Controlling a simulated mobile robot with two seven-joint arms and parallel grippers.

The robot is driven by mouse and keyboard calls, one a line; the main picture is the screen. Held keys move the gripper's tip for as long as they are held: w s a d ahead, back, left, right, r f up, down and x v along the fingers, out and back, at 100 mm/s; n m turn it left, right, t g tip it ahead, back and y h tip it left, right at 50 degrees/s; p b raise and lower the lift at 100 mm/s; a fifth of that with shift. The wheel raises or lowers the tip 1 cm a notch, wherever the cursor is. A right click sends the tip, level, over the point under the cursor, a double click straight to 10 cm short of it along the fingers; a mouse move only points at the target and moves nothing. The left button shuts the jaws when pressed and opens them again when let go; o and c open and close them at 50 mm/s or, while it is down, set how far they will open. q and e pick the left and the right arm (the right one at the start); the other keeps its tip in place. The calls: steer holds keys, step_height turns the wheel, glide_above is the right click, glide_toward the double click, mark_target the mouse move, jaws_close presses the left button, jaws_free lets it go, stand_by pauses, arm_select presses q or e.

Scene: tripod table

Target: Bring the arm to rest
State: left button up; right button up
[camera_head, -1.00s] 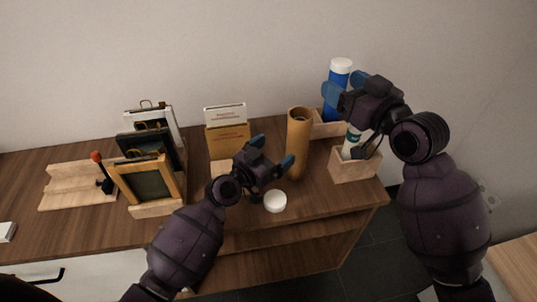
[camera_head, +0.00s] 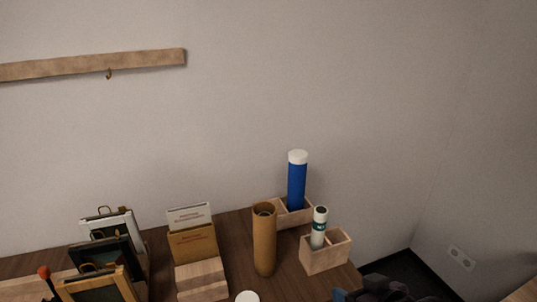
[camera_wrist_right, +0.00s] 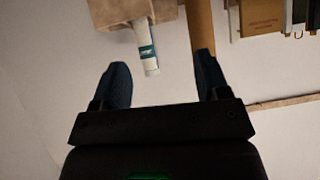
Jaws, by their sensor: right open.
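My right gripper (camera_head: 375,290) shows only in part at the bottom edge of the head view. In the right wrist view its two dark blue fingers (camera_wrist_right: 162,66) are apart, with nothing held between them. The blue tube with a white cap (camera_head: 297,182) stands upright in the back wooden box (camera_head: 270,212), clear of the gripper. A small white tube with a dark green band (camera_head: 318,232) leans slightly in the front wooden box (camera_head: 325,262); it also shows beyond the fingers in the wrist view (camera_wrist_right: 148,52). My left gripper is out of view.
A tall brown cardboard tube (camera_head: 264,242) stands left of the boxes. A white lid (camera_head: 247,297) lies at the bottom edge. Booklets in a wooden stand (camera_head: 202,280) and several frames (camera_head: 105,255) are farther left. A wooden rail (camera_head: 95,65) hangs on the wall.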

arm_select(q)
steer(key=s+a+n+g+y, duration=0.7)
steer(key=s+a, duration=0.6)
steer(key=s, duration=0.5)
arm_select(e)
steer(key=s+d+f+m+g+h, duration=0.25)
steer(key=s+d+f, duration=0.2)
steer(key=s, duration=0.65)
steer(key=s+d+f+m+g+h, duration=0.1)
steer(key=s+d+f+g+h, duration=0.25)
steer(key=s+d, duration=0.45)
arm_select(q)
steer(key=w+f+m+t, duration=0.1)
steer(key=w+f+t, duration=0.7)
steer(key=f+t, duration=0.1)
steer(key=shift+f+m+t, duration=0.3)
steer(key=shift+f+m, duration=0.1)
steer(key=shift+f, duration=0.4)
arm_select(e)
steer(key=w+a+f+t, duration=0.1)
steer(key=w+f+t, duration=0.2)
steer(key=f, duration=0.2)
steer(key=w+a+f+t+y, duration=0.1)
steer(key=w+f+t, duration=0.2)
steer(key=f, duration=0.3)
steer(key=shift+a+t, duration=0.15)
steer(key=shift+t, duration=0.65)
